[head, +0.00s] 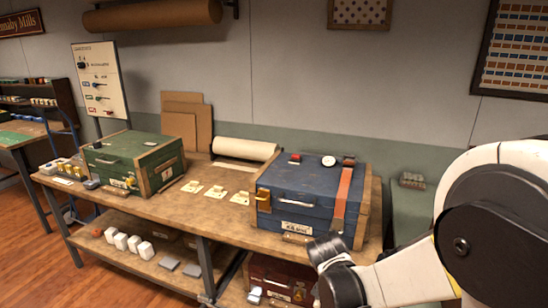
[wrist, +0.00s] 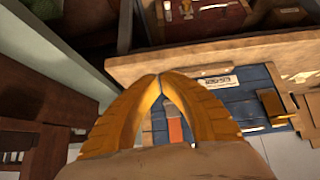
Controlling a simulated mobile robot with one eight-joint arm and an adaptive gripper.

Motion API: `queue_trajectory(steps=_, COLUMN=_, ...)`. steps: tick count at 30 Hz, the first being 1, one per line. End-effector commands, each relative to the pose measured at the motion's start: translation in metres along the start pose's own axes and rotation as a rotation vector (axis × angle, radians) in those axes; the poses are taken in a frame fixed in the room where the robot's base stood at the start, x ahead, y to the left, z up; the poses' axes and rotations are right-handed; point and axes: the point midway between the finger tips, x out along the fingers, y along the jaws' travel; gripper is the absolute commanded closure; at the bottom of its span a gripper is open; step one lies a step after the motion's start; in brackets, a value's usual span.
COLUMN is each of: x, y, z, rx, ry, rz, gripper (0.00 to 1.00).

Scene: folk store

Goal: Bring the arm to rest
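My gripper (wrist: 158,77) shows in the wrist view as two ribbed yellow-orange fingers. Their tips meet, and I see nothing held between them. My arm (head: 500,210) reaches in from the right of the head view, white with dark joints. Its dark end (head: 335,265) is low, in front of the table's right end; the finger tips cannot be made out there. The blue chest (head: 305,195) with an orange strap (head: 341,195) stands closed on the table. In the wrist view, part of the blue chest (wrist: 255,110) lies beyond and between the fingers.
The wooden table (head: 215,208) holds a green chest (head: 133,160), small cards (head: 215,191) and a paper roll (head: 245,149). A lower shelf (head: 150,268) carries white and orange items and a dark red box (head: 280,277). Wooden floor (head: 30,270) is open at left.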

Motion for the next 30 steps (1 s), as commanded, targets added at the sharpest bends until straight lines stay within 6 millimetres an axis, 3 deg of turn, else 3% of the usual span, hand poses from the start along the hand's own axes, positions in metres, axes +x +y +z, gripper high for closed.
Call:
queue_trajectory(steps=3, x=-0.049, y=0.019, z=-0.002, rx=-0.041, ry=-0.026, rz=-0.032, gripper=1.00)
queue_trajectory(steps=8, x=-0.112, y=0.042, z=0.008, rx=-0.106, ry=-0.054, rz=-0.088, gripper=1.00)
queue_trajectory(steps=15, x=-0.189, y=0.073, z=0.048, rx=-0.199, ry=-0.075, rz=-0.176, gripper=1.00)
queue_trajectory(steps=21, x=-0.223, y=0.087, z=0.084, rx=-0.255, ry=-0.075, rz=-0.232, gripper=1.00)
queue_trajectory(steps=30, x=-0.234, y=0.090, z=0.098, rx=-0.278, ry=-0.072, rz=-0.255, gripper=1.00)
